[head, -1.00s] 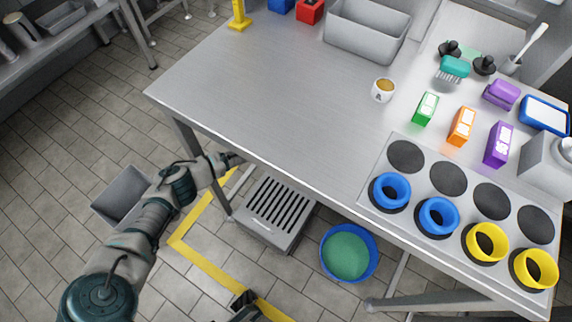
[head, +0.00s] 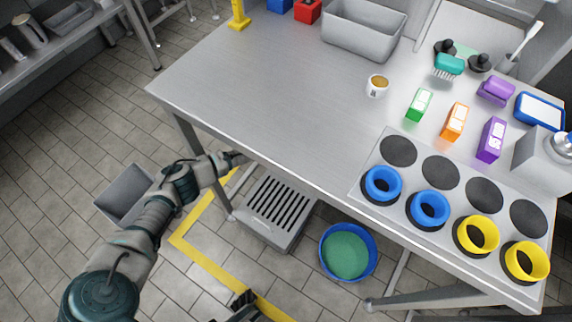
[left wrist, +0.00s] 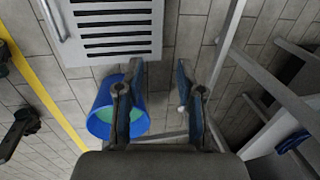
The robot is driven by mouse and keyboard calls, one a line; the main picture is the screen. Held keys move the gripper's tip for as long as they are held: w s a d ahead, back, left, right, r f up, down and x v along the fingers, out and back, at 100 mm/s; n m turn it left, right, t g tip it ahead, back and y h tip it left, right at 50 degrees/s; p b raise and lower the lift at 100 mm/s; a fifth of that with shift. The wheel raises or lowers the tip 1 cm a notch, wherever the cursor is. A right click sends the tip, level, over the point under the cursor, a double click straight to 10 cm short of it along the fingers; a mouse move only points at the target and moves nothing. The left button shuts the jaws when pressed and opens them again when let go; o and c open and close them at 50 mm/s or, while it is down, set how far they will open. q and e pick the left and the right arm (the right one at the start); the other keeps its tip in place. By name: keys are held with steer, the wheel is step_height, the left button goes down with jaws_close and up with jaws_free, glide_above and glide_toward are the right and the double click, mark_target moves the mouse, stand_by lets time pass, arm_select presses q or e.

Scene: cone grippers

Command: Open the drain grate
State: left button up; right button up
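The drain grate (head: 272,206) is a grey slotted panel on top of a low grey box on the floor, partly under the table's front edge. It lies flat. In the left wrist view the grate (left wrist: 115,30) shows at the top, with a thin metal bar handle (left wrist: 53,20) along its left side. My left gripper (head: 240,157) is at the table's front edge, above and left of the grate in the head view. In the left wrist view my left gripper (left wrist: 160,68) has its fingers apart with nothing between them.
The steel table (head: 235,95) overhangs the grate, and its front edge is close to my left gripper. A blue tub (head: 348,252) with green contents stands right of the grate. A grey bin (head: 125,195) is at left. Yellow floor tape (head: 205,262) runs nearby.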

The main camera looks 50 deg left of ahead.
arm_select(q)
step_height(320, 180, up, 11)
steer(key=s, duration=0.2)
steer(key=shift+d+r, duration=0.15)
steer(key=shift+r, duration=0.05)
